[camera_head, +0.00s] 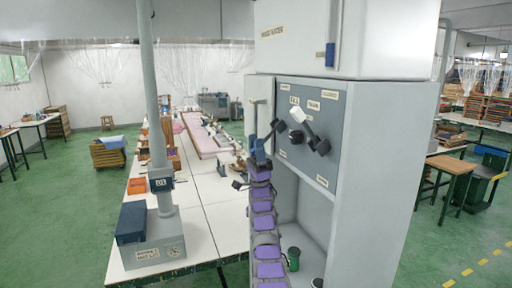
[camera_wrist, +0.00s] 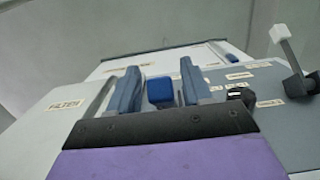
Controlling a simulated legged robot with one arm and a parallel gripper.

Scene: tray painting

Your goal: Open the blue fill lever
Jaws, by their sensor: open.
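The blue fill lever shows in the wrist view as a blue block-shaped handle (camera_wrist: 160,93) between my gripper's two blue-grey fingers. My gripper (camera_wrist: 158,76) is open, with one finger on each side of the handle. I cannot tell whether either finger touches it. In the head view my gripper (camera_head: 260,150) is at the left edge of the machine's grey panel (camera_head: 345,120). The blue handle cannot be told apart from the fingers there.
A white-handled lever (camera_head: 305,120) sticks out from the panel to the right; it also shows in the wrist view (camera_wrist: 281,38). A black knob (camera_wrist: 240,95) sits nearer my gripper. A long white table (camera_head: 190,215) with a grey column stand (camera_head: 155,235) is to the left.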

